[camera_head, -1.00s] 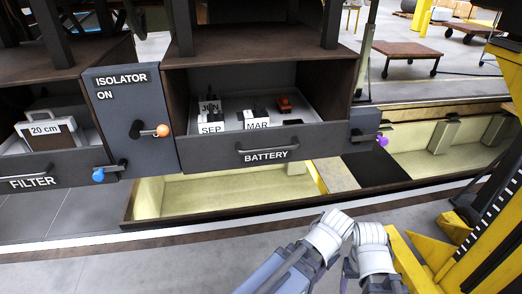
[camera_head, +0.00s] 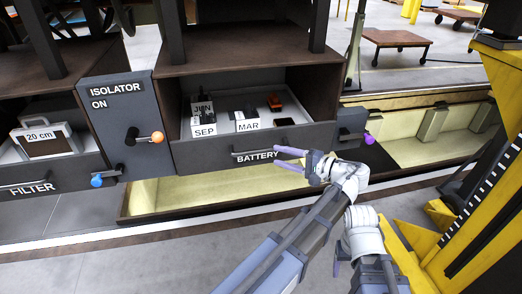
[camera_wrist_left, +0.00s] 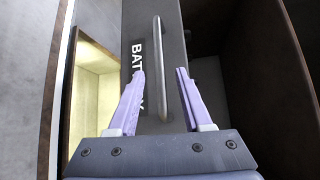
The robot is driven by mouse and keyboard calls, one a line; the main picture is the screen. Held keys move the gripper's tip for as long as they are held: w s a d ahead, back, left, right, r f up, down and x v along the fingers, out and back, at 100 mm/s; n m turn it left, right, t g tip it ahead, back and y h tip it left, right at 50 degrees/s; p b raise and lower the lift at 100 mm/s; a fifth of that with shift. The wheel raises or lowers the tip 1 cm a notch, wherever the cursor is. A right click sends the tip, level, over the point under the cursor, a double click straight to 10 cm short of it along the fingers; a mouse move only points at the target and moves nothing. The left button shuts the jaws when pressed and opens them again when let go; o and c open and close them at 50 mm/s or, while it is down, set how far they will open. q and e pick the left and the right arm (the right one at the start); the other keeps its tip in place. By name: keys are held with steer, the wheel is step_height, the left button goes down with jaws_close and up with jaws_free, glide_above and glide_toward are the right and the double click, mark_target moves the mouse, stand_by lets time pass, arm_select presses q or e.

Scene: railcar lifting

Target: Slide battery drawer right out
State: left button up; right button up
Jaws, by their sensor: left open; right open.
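The battery drawer (camera_head: 200,155) has a dark front labelled BATTERY and a light tray holding blocks marked JUN, SEP and MAR plus a small orange item. Its bar handle (camera_head: 250,153) runs along the front; the handle also shows in the left wrist view (camera_wrist_left: 166,50). My left gripper (camera_head: 277,157) is open in front of the drawer, by the right part of the handle. In the left wrist view its fingers (camera_wrist_left: 161,72) lie on either side of the handle's line; contact is not clear. My right gripper (camera_head: 337,262) is low at front, its fingers mostly hidden.
A purple knob (camera_head: 369,139) sits right of the drawer. The isolator panel (camera_head: 118,120) with an orange-tipped lever (camera_head: 157,137) is to the left, beside the filter drawer (camera_head: 50,177). A yellow machine (camera_head: 495,110) stands at right. Open pit bays lie below and right.

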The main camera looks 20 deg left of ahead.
mark_target(261, 151)
arm_select(q)
steer(key=shift+w+a+f+b, duration=0.15)
steer(key=shift+w+a+f, duration=0.05)
steer(key=shift+a, duration=1.05)
steer(key=shift+w+a+f+b, duration=0.15)
steer(key=shift+a+f+b, duration=0.05)
steer(key=shift+a, duration=1.1)
steer(key=shift+w+a+f+b, duration=0.15)
steer(key=shift+w+a+f, duration=0.05)
steer(key=shift+a, duration=1.05)
steer(key=shift+c, duration=0.4)
jaws_close()
